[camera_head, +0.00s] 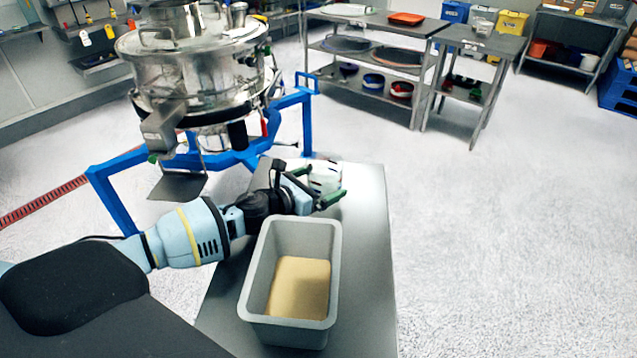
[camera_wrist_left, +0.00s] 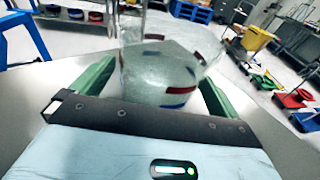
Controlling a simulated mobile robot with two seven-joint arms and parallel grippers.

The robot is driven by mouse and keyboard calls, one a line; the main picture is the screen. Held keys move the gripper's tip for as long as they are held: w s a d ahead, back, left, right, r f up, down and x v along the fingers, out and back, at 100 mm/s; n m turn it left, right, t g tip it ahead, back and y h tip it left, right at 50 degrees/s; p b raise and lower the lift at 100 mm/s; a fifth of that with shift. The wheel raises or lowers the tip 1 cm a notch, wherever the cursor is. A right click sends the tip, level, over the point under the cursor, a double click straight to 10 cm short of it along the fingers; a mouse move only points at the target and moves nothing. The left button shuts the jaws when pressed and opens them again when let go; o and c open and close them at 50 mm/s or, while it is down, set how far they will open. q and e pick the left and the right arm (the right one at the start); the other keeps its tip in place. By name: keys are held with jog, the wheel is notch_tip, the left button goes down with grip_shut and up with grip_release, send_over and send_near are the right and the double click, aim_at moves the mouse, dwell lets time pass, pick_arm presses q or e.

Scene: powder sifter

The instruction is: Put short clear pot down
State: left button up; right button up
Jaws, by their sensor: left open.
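The short clear pot (camera_head: 325,177) is at the far end of the grey metal table, seemingly resting on its top. It is see-through with red and blue marks. In the left wrist view the pot (camera_wrist_left: 160,72) sits between the two green fingers. My left gripper (camera_head: 318,186) is open around the pot, low over the table; the wrist view also shows the gripper (camera_wrist_left: 153,88) with its fingers spread either side. Contact at the fingers is hard to tell. The pot's lower near side is partly hidden by the gripper body. My right gripper is not in view.
A grey bin (camera_head: 246,295) with tan powder stands on the table (camera_head: 367,240), close beside my left wrist. The steel sifter (camera_head: 195,75) on its blue frame (camera_head: 115,205) stands left of the table. Shelves (camera_head: 365,50) stand behind. Floor to the right is clear.

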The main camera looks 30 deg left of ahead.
pick_arm(q)
jog(key=shift+r, duration=0.2)
jog(key=v, duration=1)
jog(key=shift+s+f, duration=0.1)
jog(key=shift+f, duration=0.1)
jog(key=shift+b+v, duration=0.3)
jog(key=shift+v, duration=0.65)
jog(key=shift+r, duration=0.15)
